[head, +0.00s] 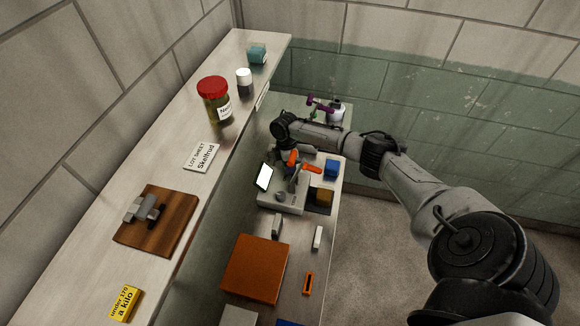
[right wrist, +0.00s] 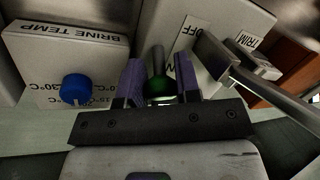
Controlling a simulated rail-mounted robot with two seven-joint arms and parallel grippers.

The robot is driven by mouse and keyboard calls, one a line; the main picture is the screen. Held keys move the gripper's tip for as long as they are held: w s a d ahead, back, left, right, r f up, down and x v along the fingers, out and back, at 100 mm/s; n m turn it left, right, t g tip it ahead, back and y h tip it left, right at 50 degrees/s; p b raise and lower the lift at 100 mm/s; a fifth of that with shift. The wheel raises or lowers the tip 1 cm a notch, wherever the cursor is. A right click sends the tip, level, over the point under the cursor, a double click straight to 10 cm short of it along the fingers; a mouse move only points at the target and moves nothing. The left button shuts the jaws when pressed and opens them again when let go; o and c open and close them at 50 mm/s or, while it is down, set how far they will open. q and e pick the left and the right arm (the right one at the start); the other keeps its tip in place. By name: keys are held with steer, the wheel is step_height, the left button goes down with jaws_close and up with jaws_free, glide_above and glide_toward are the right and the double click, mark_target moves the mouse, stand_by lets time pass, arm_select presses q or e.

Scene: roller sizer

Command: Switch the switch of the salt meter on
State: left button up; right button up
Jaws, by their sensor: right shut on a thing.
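The salt meter seems to be the pale grey box (head: 284,203) with a tilted white screen (head: 264,177) on the bench; its name is not readable. In the right wrist view, a pale box (right wrist: 212,28) carries an OFF label and a TRIM label. A dark switch lever (right wrist: 158,62) with a green part stands in front of it. My right gripper (head: 291,174) is over the grey box. In the right wrist view, its purple fingers (right wrist: 160,82) are on both sides of the lever, shut on it. The switch is hidden in the head view. My left gripper is not in view.
A BRINE TEMP box (right wrist: 70,55) with a blue knob (right wrist: 75,88) stands left of the fingers. A jar (head: 214,103) stands on the shelf.

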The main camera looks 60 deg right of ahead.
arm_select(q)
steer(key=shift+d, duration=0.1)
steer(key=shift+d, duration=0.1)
arm_select(e)
steer(key=o, duration=0.9)
steer(key=shift+w+d+r, duration=0.15)
steer(key=shift+r, duration=0.4)
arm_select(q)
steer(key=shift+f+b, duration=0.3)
arm_select(e)
steer(key=v, duration=1.2)
steer(key=shift+r, duration=0.3)
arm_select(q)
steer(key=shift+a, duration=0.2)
